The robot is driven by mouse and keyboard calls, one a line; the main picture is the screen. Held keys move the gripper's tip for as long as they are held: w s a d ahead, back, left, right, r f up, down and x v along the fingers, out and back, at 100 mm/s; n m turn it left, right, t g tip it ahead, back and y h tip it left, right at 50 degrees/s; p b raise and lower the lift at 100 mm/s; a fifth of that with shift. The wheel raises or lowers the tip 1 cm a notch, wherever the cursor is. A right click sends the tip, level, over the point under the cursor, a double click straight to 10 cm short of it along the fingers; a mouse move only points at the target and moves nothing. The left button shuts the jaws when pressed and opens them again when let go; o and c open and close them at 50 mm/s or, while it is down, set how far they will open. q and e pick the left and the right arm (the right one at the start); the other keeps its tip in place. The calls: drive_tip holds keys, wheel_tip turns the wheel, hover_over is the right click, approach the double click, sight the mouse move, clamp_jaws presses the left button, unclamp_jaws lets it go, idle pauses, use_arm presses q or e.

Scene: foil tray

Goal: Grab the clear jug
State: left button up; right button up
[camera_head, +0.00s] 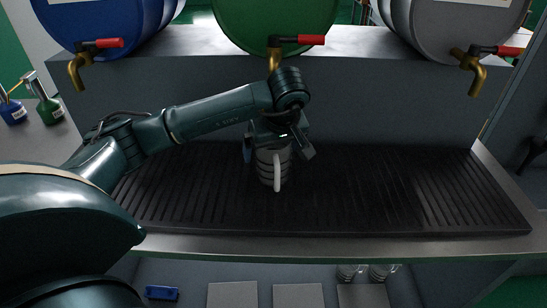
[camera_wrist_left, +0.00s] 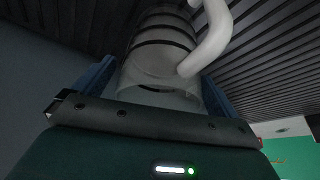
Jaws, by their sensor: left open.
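The clear jug (camera_head: 272,169) stands upright on the black ribbed tray (camera_head: 375,195), below the green barrel's tap. Its pale handle faces the front in the head view. My left gripper (camera_head: 279,150) is above and around the jug's upper part, with its fingers apart on either side. In the left wrist view the jug (camera_wrist_left: 165,50) lies between the two blue-edged fingers of the left gripper (camera_wrist_left: 158,88), its white handle curving at the right. I cannot tell whether the fingers touch the jug. My right gripper is not in view.
A blue barrel (camera_head: 100,22), a green barrel (camera_head: 265,25) and a grey barrel (camera_head: 450,22) with brass taps sit on the shelf behind. Small blue and green bottles (camera_head: 47,108) stand at the left. Glasses (camera_head: 377,273) are below the tray. The tray's right side is clear.

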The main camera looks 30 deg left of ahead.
use_arm(q)
drive_tip(key=shift+f, duration=0.15)
drive_tip(key=c, duration=1.2)
